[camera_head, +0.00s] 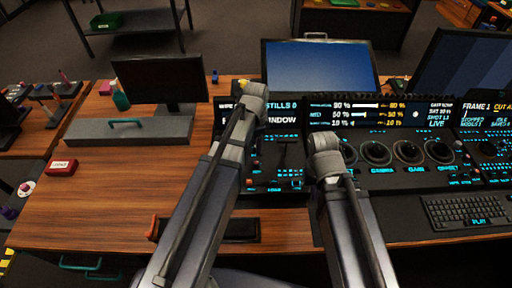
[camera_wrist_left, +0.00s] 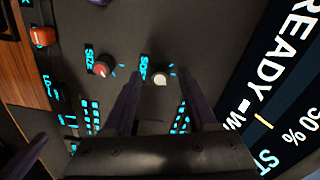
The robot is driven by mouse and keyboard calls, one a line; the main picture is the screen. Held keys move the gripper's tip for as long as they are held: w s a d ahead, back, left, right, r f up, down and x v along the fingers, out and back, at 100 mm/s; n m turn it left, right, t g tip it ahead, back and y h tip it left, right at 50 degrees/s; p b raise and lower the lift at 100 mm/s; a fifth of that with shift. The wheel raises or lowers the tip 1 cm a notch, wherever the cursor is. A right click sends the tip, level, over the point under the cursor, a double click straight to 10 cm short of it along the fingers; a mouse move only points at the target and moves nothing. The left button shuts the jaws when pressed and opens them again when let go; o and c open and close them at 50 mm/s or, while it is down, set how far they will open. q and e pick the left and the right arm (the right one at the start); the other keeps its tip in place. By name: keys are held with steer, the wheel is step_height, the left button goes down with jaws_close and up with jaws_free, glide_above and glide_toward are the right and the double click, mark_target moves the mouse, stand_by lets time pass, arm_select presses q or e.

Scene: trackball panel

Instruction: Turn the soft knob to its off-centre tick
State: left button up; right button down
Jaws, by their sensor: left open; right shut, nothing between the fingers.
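The soft knob (camera_wrist_left: 160,78) is a small pale, whitish knob on the black panel, beside the cyan "SOFT" label in the left wrist view. A cyan tick mark shows just right of it. My left gripper (camera_wrist_left: 161,88) is open, with one dark finger on each side of the knob in this view. I cannot tell whether either finger touches it. In the head view the left wrist (camera_head: 254,96) is over the panel and its fingers are hidden. My right gripper (camera_head: 324,150) is at the front of the panel, left of the large dials, its fingers hardly visible.
A red-topped size knob (camera_wrist_left: 103,67) sits close to the soft knob. An orange-red control (camera_wrist_left: 42,36) is farther left. Large round dials (camera_head: 377,152) and a keyboard (camera_head: 465,212) lie right of my right arm. Open wooden desk (camera_head: 110,200) lies left.

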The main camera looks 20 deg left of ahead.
arm_select(q)
jaws_close()
stand_by(0.4)
